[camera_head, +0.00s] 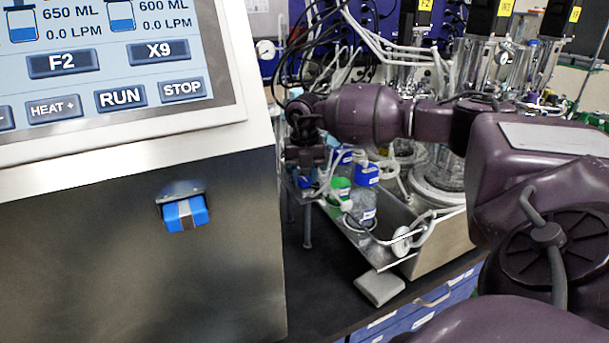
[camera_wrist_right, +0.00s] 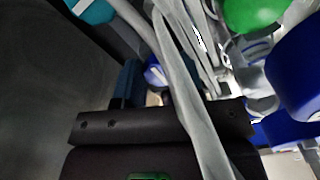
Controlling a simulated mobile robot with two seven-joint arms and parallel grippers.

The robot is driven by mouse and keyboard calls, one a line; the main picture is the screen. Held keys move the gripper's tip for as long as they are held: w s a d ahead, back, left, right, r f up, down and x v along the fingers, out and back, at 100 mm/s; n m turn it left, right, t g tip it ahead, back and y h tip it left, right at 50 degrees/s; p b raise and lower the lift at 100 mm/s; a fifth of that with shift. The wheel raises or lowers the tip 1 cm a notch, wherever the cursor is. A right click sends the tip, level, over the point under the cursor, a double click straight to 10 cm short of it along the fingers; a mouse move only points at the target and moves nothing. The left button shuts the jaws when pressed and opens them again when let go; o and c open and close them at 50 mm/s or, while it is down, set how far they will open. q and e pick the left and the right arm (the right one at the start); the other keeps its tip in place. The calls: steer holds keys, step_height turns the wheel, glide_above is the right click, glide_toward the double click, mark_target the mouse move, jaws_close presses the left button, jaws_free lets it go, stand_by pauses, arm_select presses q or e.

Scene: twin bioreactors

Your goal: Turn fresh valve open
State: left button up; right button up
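My right gripper (camera_head: 306,172) is at the end of the purple arm, pointing down between the steel control cabinet and the tray of bottles. In the right wrist view its dark body fills the bottom. I cannot make out for certain which part is the fresh valve. My left gripper is out of view.
The steel cabinet (camera_head: 120,260) has a touchscreen (camera_head: 110,60) and a blue-grey fitting (camera_head: 185,212) on its front. A steel tray (camera_head: 440,250) holds blue-capped and green-capped bottles (camera_head: 340,188), tubing and glass vessels. In the wrist view, green and blue caps (camera_wrist_right: 298,70) are close at right.

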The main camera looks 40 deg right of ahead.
mark_target(305, 178)
steer(key=o, duration=0.4)
step_height(305, 178, up, 11)
steer(key=shift+f, duration=0.1)
stand_by(0.4)
steer(key=shift+s, duration=0.1)
stand_by(0.5)
